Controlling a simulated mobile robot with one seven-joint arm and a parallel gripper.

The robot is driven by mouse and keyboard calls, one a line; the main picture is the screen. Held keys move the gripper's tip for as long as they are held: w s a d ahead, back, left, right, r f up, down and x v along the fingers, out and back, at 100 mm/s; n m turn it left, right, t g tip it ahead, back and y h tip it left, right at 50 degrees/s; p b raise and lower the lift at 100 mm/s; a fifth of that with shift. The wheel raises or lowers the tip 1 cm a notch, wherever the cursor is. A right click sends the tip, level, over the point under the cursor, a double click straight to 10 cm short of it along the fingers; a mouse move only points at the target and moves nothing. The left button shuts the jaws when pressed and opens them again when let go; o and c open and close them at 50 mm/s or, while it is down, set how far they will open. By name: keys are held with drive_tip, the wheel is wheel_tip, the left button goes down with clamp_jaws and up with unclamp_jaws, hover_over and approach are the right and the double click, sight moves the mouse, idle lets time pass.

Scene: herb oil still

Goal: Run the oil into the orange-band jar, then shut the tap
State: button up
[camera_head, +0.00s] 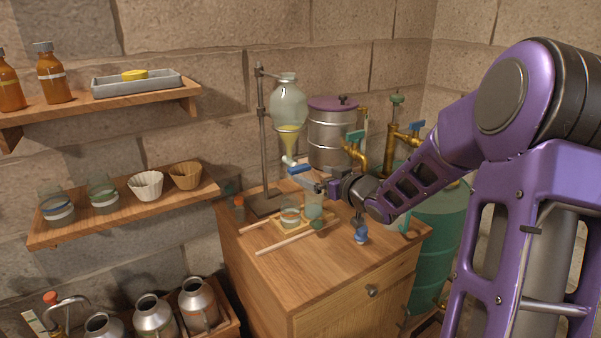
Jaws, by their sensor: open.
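A glass separating funnel (288,105) hangs on a metal stand (262,140), with yellow oil in its narrow lower part. A small blue piece (298,170) shows just below its pale tip; I cannot tell whether it is the tap's handle or how it is turned. A low glass jar (290,216) with an orange-looking band stands on a small wooden board below the funnel. A greenish jar (313,211) stands to its right. My gripper (322,187) is open, above and right of the jars, close to the blue piece. Its fingertips are small and partly unclear.
A steel pot with a purple lid (333,135) and brass pipes (362,150) stand behind my gripper. A blue-topped item (361,234) and a wooden rod (298,237) lie on the cabinet top (310,265). A green drum (438,230) is at right. Wall shelves hold jars.

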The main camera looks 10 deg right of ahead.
sight(302, 170)
drive_tip(key=x, duration=0.8)
drive_tip(key=shift+b, duration=0.35)
drive_tip(key=c, duration=1.2)
